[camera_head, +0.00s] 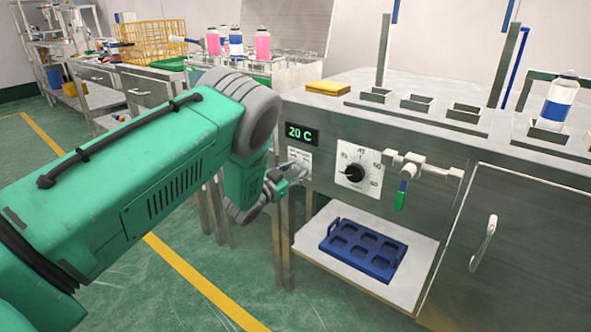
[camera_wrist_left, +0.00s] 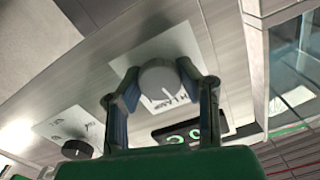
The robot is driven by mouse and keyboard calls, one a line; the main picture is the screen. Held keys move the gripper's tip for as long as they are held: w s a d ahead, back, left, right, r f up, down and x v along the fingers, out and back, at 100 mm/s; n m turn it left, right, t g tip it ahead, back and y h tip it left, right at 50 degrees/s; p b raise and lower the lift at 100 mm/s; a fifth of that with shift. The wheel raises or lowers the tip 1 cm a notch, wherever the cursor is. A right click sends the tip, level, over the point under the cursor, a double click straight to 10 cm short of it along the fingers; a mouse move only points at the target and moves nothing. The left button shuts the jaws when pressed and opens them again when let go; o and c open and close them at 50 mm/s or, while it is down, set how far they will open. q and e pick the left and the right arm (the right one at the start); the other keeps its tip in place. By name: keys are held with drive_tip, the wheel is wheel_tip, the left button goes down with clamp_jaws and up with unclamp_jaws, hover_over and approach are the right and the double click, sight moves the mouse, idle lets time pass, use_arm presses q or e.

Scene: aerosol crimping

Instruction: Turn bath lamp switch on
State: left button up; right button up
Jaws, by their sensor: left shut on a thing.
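The bath lamp switch is a round grey knob (camera_wrist_left: 157,82) on a white plate (camera_wrist_left: 182,42) on the bath's steel front panel. My left gripper (camera_head: 290,174) is at this panel, below the green "20 C" display (camera_head: 301,134). In the left wrist view its two fingers stand on either side of the knob, shut on it. The gripper hides the knob in the head view, where only the upper part of its labelled plate (camera_head: 299,155) shows clearly. My right gripper is not in view.
A black temperature dial (camera_head: 355,173) sits just right of the switch, with a tap (camera_head: 409,166) beyond it. A blue rack (camera_head: 362,250) lies on the shelf below. A yellow sponge (camera_head: 328,88) and a bottle (camera_head: 559,102) are on top of the bath.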

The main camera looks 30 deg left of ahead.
use_arm(q)
drive_tip(key=m, duration=0.3)
drive_tip(key=shift+s+f+m+p, duration=0.25)
drive_tip(key=shift+f+m+p, duration=0.1)
drive_tip(key=shift+f+m, duration=0.05)
drive_tip(key=shift+m, duration=2)
drive_tip(key=o, duration=1.2)
drive_tip(key=shift+c, duration=0.2)
drive_tip(key=shift+o, duration=0.2)
drive_tip(key=shift+a, duration=0.1)
drive_tip(key=shift+w+r, duration=0.1)
drive_tip(key=s+a, duration=0.1)
drive_tip(key=s, duration=1.1)
